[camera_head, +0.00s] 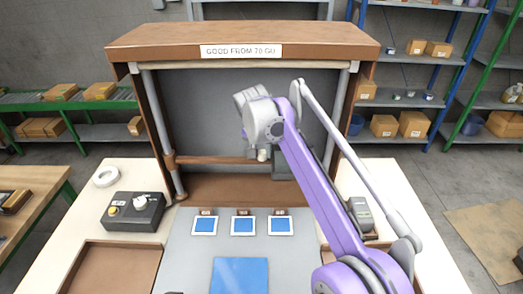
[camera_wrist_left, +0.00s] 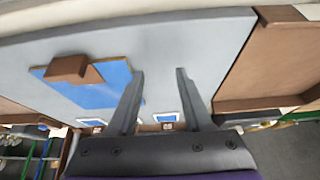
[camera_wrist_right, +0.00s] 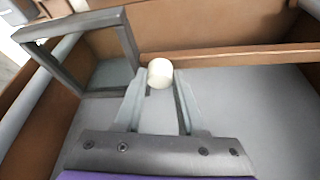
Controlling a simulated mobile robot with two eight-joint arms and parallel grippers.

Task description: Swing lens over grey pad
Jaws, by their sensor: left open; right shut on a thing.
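My right gripper (camera_wrist_right: 159,88) is shut on a round white knob (camera_wrist_right: 160,72). The knob also shows in the head view (camera_head: 262,155), in front of the booth's grey back panel. A dark grey square frame (camera_wrist_right: 128,42), which looks like the lens frame, stands left of the knob in the right wrist view; I cannot tell how they are joined. A grey-green patch (camera_wrist_right: 110,74) shows through it. I cannot tell whether this is the grey pad. My left gripper (camera_wrist_left: 160,72) is open and empty above the grey board (camera_wrist_left: 215,45).
A brown booth (camera_head: 240,36) surrounds the right gripper, with a brown crossbar (camera_head: 215,160) inside. The board carries a blue pad (camera_head: 240,275) and small blue squares (camera_head: 243,226). A dark control box (camera_head: 133,212) and white ring (camera_head: 105,177) sit left.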

